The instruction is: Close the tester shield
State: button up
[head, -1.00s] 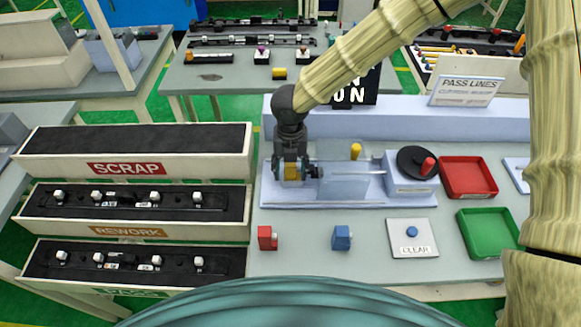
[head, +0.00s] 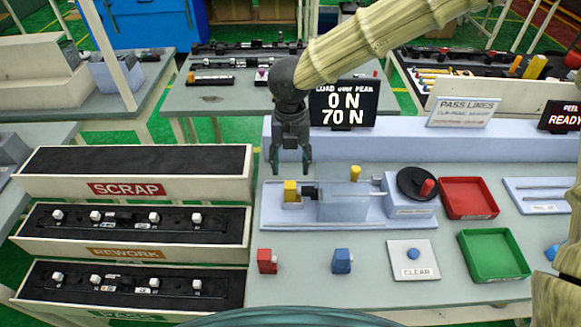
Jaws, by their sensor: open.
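The tester (head: 410,208) is a pale blue bench unit with a black wheel that has a red knob. Its shield (head: 345,208) is a clear panel over the middle of the bed, with a yellow knob (head: 355,173) above it. A yellow block (head: 292,192) and a dark rod end sit at the left of the bed, outside the clear panel. My gripper (head: 291,169) is open, fingers down, above and behind the yellow block, apart from it and left of the yellow knob. The fingers appear empty.
A display (head: 344,103) behind reads 0 N and 70 N. Red (head: 468,198) and green (head: 493,255) trays lie to the right. Red (head: 267,261) and blue (head: 342,261) blocks and a CLEAR button plate (head: 413,260) are in front. Scrap and rework bins (head: 125,187) stand at the left.

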aim_at(355, 171)
jog(key=k, duration=1.5)
